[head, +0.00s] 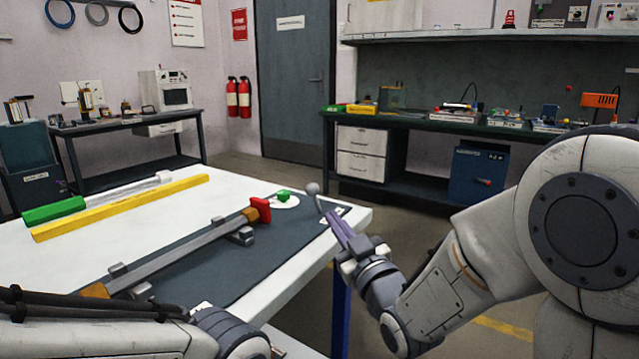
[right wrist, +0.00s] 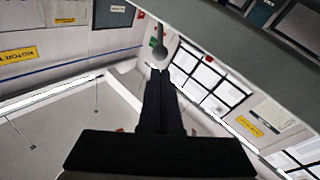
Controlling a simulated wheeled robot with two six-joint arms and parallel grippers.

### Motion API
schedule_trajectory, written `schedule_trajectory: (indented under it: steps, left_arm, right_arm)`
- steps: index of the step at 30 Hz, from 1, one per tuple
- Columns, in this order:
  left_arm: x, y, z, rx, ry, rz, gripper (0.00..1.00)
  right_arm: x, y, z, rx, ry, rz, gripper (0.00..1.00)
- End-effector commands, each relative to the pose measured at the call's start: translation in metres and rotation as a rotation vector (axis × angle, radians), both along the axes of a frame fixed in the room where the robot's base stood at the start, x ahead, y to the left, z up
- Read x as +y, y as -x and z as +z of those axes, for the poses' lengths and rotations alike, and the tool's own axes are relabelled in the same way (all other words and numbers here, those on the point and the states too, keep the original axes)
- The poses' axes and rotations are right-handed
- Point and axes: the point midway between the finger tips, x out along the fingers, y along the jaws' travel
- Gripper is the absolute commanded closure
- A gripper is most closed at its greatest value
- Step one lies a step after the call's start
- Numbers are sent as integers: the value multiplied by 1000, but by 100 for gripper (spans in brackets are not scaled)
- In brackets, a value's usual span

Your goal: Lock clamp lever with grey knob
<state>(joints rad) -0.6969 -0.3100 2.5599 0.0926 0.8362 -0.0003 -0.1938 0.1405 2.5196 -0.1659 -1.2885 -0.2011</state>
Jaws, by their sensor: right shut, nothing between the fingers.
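The grey knob (head: 312,188) is a small ball on a thin lever at the mat's far right end. In the right wrist view the grey knob (right wrist: 160,53) sits just beyond my fingertips. My right gripper (head: 331,217) is shut and empty, its fingers pointing up-left towards the knob. In the right wrist view the shut fingers (right wrist: 160,75) end close to the knob; I cannot tell whether they touch it. A green piece (head: 284,197) on a white disc lies left of the knob. My left arm crosses the bottom left; its gripper is out of view.
A long grey tube (head: 185,250) with brown ends rests in grey holders on the dark mat (head: 270,262), a red block (head: 261,210) at its far end. A yellow bar (head: 120,207) and a green-ended tube (head: 55,211) lie on the white table (head: 228,190) behind.

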Motion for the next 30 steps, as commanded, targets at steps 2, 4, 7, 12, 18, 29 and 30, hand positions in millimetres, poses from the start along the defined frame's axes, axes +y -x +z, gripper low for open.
schedule_trajectory:
  steps: [2, 4, 7, 12, 18, 29, 30]
  left_arm:
    - [0, 0, 20, 0, 0, 0, 42]
    - [0, 0, 30, 0, 0, 0, 42]
    - [0, 0, 44, 0, 0, 0, 42]
    - [0, 0, 57, 0, 0, 0, 42]
    - [0, 0, 68, 0, 0, 0, 42]
    - [0, 0, 70, 0, 0, 0, 42]
    - [0, 0, 70, 0, 0, 0, 42]
  right_arm:
    - [1, -3, 6, 6, 0, 1, 100]
    - [2, -5, 7, 6, 0, 1, 100]
    - [3, -8, 7, 6, 2, -2, 100]
    - [13, -35, 10, 0, 1, -2, 100]
    - [22, -59, 14, 0, 1, -1, 100]
    - [25, -68, 14, -1, 0, -3, 100]
    - [25, -68, 14, -1, 0, -3, 100]
